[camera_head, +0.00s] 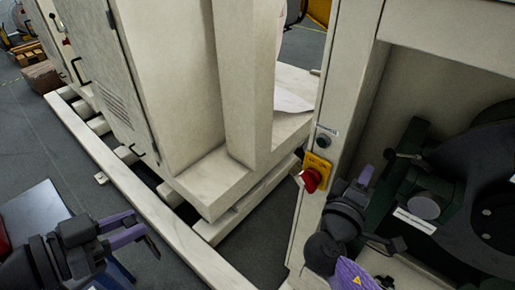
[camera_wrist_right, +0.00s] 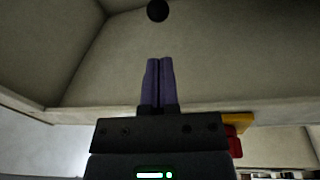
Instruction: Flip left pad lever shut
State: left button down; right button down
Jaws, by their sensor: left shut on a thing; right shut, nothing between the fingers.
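The dark green machine (camera_head: 400,190) stands inside the pale cabinet at right. A small metal handle (camera_head: 408,155) sticks out on its left side; I cannot tell if it is the left pad lever. In the right wrist view a dark round knob (camera_wrist_right: 157,10) shows at the top edge, beyond the fingertips and apart from them. My right gripper (camera_wrist_right: 160,62) is shut and empty, and in the head view its purple finger (camera_head: 366,175) points up by the cabinet opening. My left gripper (camera_head: 146,231) is at lower left, far from the machine; what it grips cannot be made out.
A yellow switch box with a red knob (camera_head: 312,180) sits on the cabinet post, close left of my right gripper. A pale machine frame (camera_head: 226,190) fills the middle. Grey floor (camera_head: 262,240) lies open between the frame and the cabinet.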

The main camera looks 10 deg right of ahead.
aim_at(386, 154)
jog(key=f+x, duration=0.1)
jog(key=x, duration=0.6)
jog(key=shift+w+d+r+b, duration=0.25)
jog(key=shift+d+r+b, duration=0.1)
jog(key=shift+r, duration=0.15)
jog(key=s+n+t+y, duration=0.2)
jog(key=y, duration=0.1)
jog(key=s+n+t+y, duration=0.1)
jog(key=t+y, duration=0.1)
jog(key=shift+s+a+n+p, duration=0.3)
jog(key=shift+s+p, duration=0.05)
jog(key=shift+p, duration=0.05)
jog(key=shift+f, duration=0.1)
